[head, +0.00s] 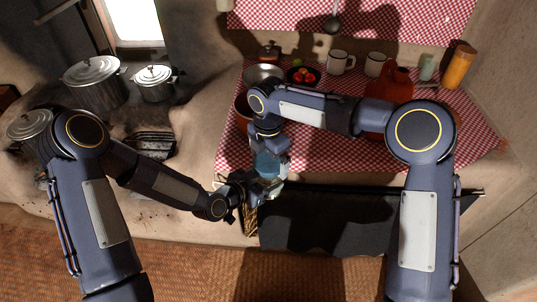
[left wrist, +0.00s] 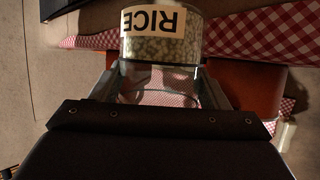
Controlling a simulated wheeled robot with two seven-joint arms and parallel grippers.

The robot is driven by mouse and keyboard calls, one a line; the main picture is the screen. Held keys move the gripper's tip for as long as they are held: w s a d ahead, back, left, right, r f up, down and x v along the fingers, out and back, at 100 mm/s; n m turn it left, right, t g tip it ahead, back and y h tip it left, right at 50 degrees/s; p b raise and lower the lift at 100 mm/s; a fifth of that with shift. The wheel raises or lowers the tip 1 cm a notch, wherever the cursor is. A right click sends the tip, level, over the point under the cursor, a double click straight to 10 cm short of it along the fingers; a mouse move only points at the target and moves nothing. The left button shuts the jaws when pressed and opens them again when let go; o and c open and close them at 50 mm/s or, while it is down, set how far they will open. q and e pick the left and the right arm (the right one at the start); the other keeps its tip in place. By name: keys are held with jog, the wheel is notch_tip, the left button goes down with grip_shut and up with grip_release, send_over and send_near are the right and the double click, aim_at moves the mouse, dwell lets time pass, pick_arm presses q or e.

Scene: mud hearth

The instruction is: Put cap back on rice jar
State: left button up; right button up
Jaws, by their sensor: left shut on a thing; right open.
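The rice jar (left wrist: 160,48) is clear glass with pale grains and a RICE label that appears upside down in the left wrist view. My left gripper (left wrist: 158,92) is shut on the jar, one finger on each side. In the head view the left gripper (head: 262,190) holds it at the front edge of the counter. A blue round piece (head: 267,164), seemingly the cap, shows at the jar's top, just under my right gripper (head: 270,152). The right gripper is open, pointing down at it. Whether the cap touches the jar is hidden.
A red checkered cloth (head: 330,150) covers the counter. Behind my right arm stand a red jug (head: 398,88), white mugs (head: 340,62), a bowl of tomatoes (head: 302,76) and an orange bottle (head: 459,67). Lidded pots (head: 95,82) stand on the hearth at left.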

jog(key=c, duration=1.1)
jog(key=shift+o, duration=0.2)
jog(key=m, duration=0.4)
jog(key=shift+m, duration=0.3)
jog(key=m, duration=0.5)
jog(key=o, duration=1.1)
jog(key=shift+c, duration=0.2)
jog(key=shift+r, duration=2.25)
